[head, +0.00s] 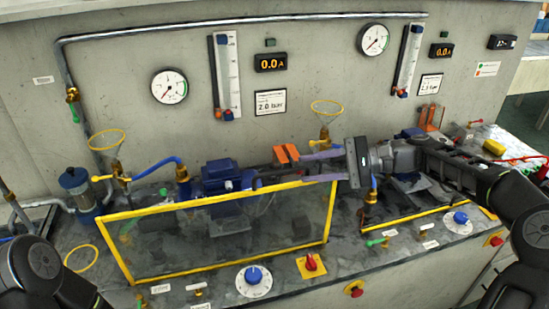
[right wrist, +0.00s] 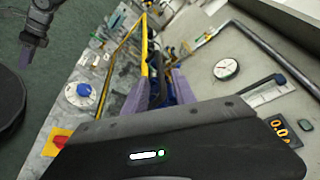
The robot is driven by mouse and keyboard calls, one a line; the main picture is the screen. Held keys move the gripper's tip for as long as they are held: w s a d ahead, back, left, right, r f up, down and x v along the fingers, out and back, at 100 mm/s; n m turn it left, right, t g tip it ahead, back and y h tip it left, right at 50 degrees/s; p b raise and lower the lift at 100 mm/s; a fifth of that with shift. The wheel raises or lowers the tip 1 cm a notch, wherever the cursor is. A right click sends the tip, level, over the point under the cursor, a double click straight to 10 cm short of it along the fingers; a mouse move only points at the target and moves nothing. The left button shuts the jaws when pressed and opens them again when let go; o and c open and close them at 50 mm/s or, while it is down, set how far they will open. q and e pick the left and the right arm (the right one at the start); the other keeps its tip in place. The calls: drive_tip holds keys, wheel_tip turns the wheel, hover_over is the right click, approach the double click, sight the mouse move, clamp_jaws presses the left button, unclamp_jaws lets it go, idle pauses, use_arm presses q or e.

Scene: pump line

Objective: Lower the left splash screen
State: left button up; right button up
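The left splash screen (head: 225,270) is a clear panel in a yellow frame. In the head view it stands raised and tilted in front of the left blue pump (head: 220,176). Its yellow frame also shows in the right wrist view (right wrist: 121,58). My right gripper (head: 287,169) reaches in from the right at the screen's upper right corner. Its two purple fingers (right wrist: 160,88) are apart, and one is close to the frame; contact cannot be told.
Yellow ring handles (head: 107,139) and brass valves stand behind the screen. An orange block (head: 286,153) is close to my right fingers. A blue dial (head: 253,276) and a red switch (head: 310,263) sit on the bench front. Gauges (head: 169,86) hang on the back wall.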

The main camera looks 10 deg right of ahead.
sight(285, 171)
drive_tip(key=shift+w, duration=0.2)
drive_tip(key=shift+s+a, duration=0.1)
drive_tip(key=shift+a, duration=0.3)
drive_tip(key=p+x, duration=0.1)
drive_tip(key=x, duration=0.4)
drive_tip(key=shift+a+p, duration=0.35)
drive_tip(key=shift+a, duration=0.05)
drive_tip(key=shift+w+a+f, duration=0.25)
drive_tip(key=shift+a, duration=0.3)
clamp_jaws()
idle(0.5)
